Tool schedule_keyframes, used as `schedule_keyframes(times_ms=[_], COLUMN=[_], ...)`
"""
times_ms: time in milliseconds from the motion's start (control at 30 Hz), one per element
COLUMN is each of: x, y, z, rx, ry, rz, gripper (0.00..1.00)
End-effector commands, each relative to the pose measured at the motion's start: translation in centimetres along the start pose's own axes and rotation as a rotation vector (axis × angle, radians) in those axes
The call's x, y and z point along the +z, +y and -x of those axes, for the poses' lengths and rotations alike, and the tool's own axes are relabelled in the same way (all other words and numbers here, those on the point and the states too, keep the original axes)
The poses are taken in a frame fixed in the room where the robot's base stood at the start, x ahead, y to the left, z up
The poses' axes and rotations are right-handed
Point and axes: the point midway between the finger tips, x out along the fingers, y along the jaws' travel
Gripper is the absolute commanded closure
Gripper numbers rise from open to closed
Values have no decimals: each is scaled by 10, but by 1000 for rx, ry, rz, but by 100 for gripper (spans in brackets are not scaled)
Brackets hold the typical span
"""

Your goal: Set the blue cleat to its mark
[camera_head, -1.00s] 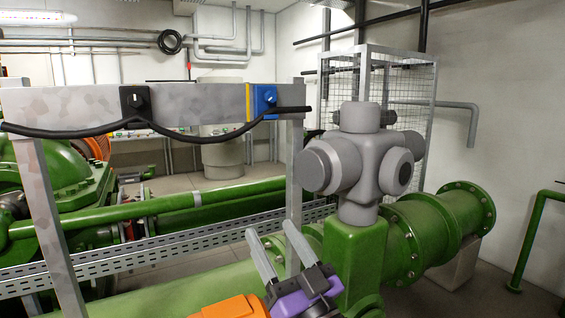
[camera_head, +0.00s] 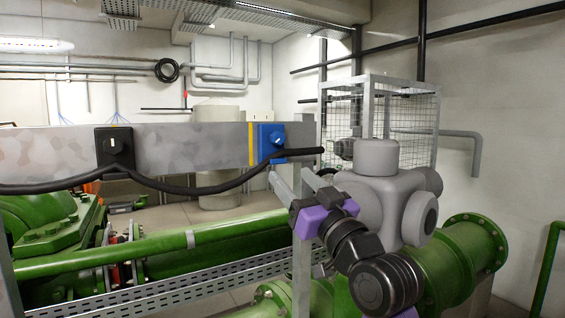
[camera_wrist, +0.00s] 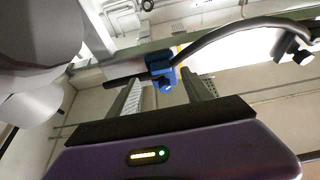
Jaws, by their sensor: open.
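The blue cleat (camera_head: 266,154) is on the face of the grey beam (camera_head: 205,143), near its right end. It also shows in the wrist view (camera_wrist: 158,64), between and beyond my fingers. A yellow stripe (camera_head: 251,143) is on the beam just left of the cleat. A black cable (camera_head: 217,189) sags from the black cleat (camera_head: 114,149) to the blue one, and its end sticks out to the right. My gripper (camera_head: 289,174) is open and empty, below and slightly right of the blue cleat, with its fingers pointing up toward it. I cannot tell the remaining gap.
A large grey valve body (camera_head: 382,205) stands close to my arm on the right. A post (camera_head: 301,255) under the beam is near my gripper. Green pipes (camera_head: 215,228) run below, and a mesh cage (camera_head: 410,115) stands behind.

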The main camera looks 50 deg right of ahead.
Motion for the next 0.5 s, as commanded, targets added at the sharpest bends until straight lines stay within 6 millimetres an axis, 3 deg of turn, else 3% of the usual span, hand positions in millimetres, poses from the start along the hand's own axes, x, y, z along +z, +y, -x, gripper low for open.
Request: schedule_keyframes(times_ms=[300,500], x=[-3,-1], y=[-1,-1], z=[-48,-60], rx=[0,0], ry=[2,1], rz=[0,1], gripper=[42,42])
